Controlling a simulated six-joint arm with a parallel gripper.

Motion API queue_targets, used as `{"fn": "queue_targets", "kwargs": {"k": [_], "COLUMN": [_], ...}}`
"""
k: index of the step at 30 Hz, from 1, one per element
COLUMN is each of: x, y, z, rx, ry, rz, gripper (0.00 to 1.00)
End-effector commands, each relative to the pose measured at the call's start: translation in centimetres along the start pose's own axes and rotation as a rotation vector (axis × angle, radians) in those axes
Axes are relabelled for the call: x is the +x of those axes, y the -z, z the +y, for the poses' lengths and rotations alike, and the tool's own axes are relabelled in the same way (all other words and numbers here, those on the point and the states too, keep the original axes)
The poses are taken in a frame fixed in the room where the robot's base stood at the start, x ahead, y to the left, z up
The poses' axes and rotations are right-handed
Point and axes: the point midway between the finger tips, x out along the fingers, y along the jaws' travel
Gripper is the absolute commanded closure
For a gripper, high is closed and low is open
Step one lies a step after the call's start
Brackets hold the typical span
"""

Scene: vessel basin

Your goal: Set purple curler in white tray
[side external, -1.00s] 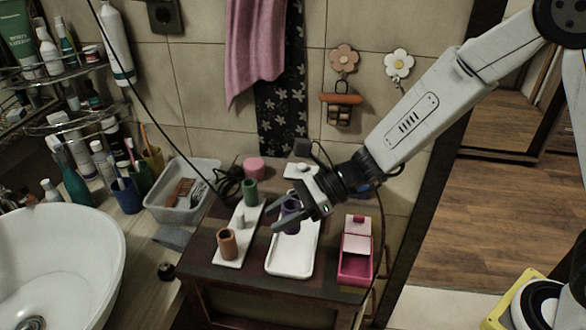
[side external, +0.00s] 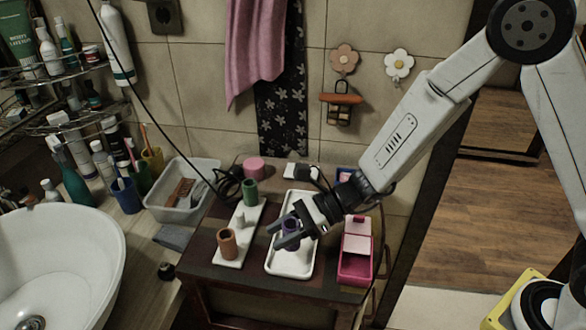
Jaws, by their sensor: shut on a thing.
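The purple curler (side external: 291,228) is between the fingers of my gripper (side external: 281,234), which is shut on it. The fingers hide part of the curler. The white tray (side external: 290,271) lies on the small dark table, directly below the curler in the picture. The curler is low over the tray's middle; I cannot tell whether it touches the tray floor.
A white board (side external: 233,258) left of the tray bears a brown curler (side external: 227,243) and a green curler (side external: 250,191). An open pink box (side external: 356,264) stands close on the right. A pink round thing (side external: 254,167) and a black cable lie behind.

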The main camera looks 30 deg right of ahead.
Motion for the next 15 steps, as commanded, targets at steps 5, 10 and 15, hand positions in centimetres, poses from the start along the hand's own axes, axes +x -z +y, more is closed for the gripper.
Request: {"fn": "queue_targets", "kwargs": {"k": [5, 10, 15], "x": [0.5, 1.1, 1.3], "y": [1.3, 2.6, 3.1], "z": [0.0, 0.0, 0.0], "rx": [0.004, 0.002, 0.0], "ry": [0.0, -0.001, 0.001], "rz": [0.001, 0.0, -0.001], "gripper": [1.0, 1.0, 1.0]}}
